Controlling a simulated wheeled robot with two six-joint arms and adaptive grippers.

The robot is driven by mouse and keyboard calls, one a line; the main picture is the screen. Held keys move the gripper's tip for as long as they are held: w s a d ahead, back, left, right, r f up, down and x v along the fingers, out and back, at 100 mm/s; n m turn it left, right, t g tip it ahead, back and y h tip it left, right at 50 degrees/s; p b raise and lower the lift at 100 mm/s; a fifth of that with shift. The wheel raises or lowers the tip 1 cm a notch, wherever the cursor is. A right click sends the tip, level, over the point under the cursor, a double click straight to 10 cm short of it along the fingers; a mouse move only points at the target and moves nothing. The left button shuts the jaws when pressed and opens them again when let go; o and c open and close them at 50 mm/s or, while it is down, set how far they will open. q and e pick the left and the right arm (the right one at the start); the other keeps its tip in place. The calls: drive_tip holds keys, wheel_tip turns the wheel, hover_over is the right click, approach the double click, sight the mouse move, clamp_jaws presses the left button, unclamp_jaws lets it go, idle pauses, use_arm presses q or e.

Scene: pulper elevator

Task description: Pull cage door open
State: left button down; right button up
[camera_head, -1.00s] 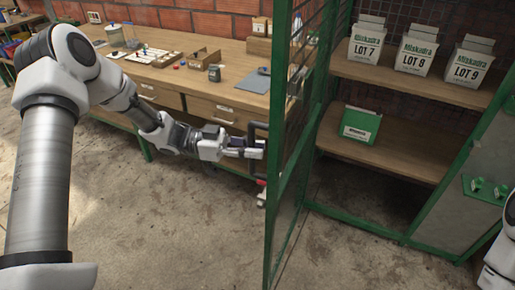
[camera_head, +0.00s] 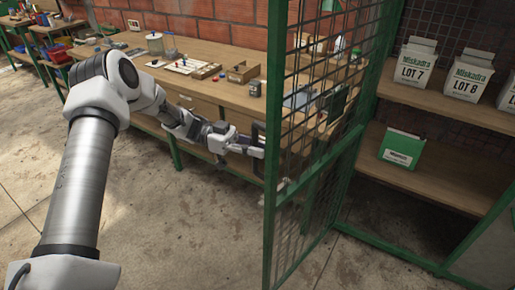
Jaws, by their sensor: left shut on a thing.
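The cage door (camera_head: 273,110) is a green frame with dark wire mesh. It stands open, swung out from the shelf cage towards me and seen at a slant. My left gripper (camera_head: 254,149) is at the dark upright handle (camera_head: 260,134) on the near edge of the door and is shut on it. The handle is partly hidden by the gripper and the door frame. My right gripper is not in view.
The cage's wooden shelf (camera_head: 433,92) holds white boxes marked LOT 7 (camera_head: 413,65) and LOT 8 (camera_head: 468,80). A green box (camera_head: 401,148) sits on the lower shelf. A wooden workbench (camera_head: 215,92) stands behind my arm. The concrete floor (camera_head: 185,235) before the door is clear.

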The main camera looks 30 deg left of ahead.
use_arm(q)
drive_tip(key=c, duration=1.1)
unclamp_jaws()
drive_tip(key=shift+s, duration=0.1)
drive_tip(key=shift+a, duration=0.1)
drive_tip(key=s+a, duration=0.1)
drive_tip(key=a, duration=1.1)
drive_tip(key=shift+s, duration=0.25)
